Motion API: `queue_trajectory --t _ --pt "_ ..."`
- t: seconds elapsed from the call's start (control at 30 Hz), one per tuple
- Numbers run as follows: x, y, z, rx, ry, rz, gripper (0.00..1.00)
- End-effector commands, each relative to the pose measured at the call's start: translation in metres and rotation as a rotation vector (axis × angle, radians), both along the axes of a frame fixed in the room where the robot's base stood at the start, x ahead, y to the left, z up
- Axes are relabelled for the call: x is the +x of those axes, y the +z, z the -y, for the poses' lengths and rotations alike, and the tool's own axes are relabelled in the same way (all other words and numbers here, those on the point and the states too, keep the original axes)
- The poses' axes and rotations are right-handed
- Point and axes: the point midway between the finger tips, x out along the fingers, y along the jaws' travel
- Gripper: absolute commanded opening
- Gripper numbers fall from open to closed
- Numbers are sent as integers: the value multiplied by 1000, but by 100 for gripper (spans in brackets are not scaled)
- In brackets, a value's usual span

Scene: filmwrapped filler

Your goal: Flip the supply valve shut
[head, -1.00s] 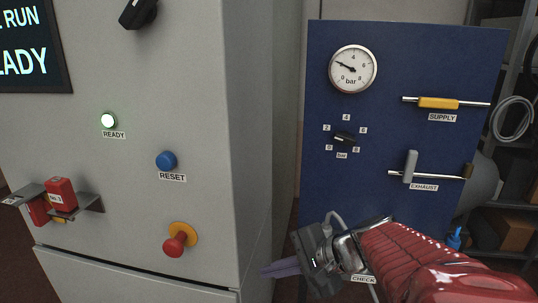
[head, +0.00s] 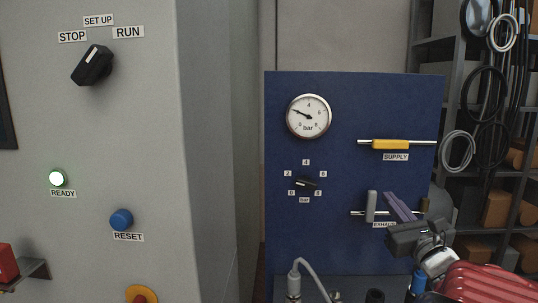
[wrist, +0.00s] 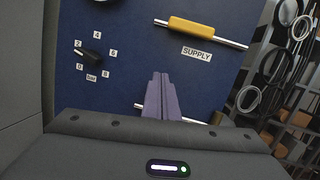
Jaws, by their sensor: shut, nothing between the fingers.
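The supply valve's yellow handle (head: 390,145) lies along its horizontal silver pipe on the blue panel (head: 290,235), above the SUPPLY label (head: 395,157). It also shows at the top of the wrist view (wrist: 191,27). The exhaust valve's grey handle (head: 371,206) stands upright, across its pipe. My gripper (head: 392,200) is shut and empty, with its purple fingers pointing up in front of the panel, below the supply handle and right of the exhaust handle. In the wrist view the fingers (wrist: 161,88) cover part of the exhaust pipe.
A round gauge (head: 309,116) and a black pressure knob (head: 306,183) sit left on the panel. A grey cabinet (head: 120,165) with a lit READY lamp (head: 57,178) stands at left. Shelves with coiled hoses (head: 458,150) stand at right.

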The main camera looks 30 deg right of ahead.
Motion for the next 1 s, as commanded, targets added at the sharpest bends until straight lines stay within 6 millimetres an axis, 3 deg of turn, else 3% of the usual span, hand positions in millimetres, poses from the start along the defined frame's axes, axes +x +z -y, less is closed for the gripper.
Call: queue_trajectory --t 0.03,0.17,0.53,0.77,1.0 --pt "-11 4 15 30 -39 37 0" --pt "-27 12 34 75 -91 99 0" --pt "-27 13 36 82 -96 109 0" --pt "-16 16 42 82 -93 109 0" --pt "12 24 58 81 -91 108 0"
